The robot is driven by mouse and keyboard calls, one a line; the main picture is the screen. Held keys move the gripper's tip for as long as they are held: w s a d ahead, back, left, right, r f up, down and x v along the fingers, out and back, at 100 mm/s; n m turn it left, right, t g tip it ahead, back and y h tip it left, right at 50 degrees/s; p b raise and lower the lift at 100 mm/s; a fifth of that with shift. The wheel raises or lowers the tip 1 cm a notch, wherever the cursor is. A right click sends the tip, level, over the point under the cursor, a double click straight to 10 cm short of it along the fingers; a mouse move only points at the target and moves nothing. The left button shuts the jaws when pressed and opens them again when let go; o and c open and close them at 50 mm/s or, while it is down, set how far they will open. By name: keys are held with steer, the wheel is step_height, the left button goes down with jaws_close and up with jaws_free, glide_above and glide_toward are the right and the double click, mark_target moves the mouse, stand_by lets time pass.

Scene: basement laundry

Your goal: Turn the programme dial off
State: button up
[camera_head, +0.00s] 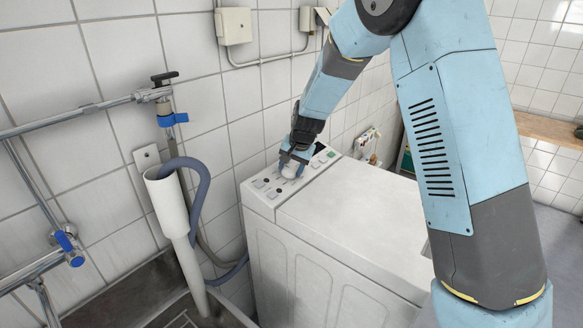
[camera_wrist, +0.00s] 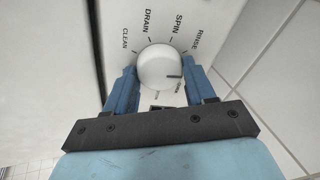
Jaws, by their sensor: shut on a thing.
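The programme dial (camera_wrist: 158,68) is a round white knob on the washer's white control panel, with a dark pointer line on its right part, pointing right. CLEAN, DRAIN, SPIN and RINSE are printed around its far side. Smaller words at its right and near edges are too small or too hidden to read surely. My gripper (camera_wrist: 163,76) has one blue finger on each side of the dial and is shut on it. In the head view my gripper (camera_head: 296,156) reaches down onto the panel, and the dial (camera_head: 290,171) shows partly beneath it.
The white top-loading washer (camera_head: 350,240) stands against the tiled wall. A sink (camera_head: 130,295), a white standpipe (camera_head: 170,205) with a grey hose, and pipes with blue-handled taps are at left. Cartons (camera_head: 366,142) stand behind the washer. Small buttons (camera_head: 262,183) sit beside the dial.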

steer(key=shift+w+m, duration=0.1)
steer(key=shift+m, duration=0.4)
steer(key=o, duration=1)
steer(key=shift+r, duration=0.1)
steer(key=v, duration=1.3)
steer(key=shift+s+d+r, duration=0.1)
steer(key=shift+s+r, duration=0.1)
steer(key=shift+s, duration=0.05)
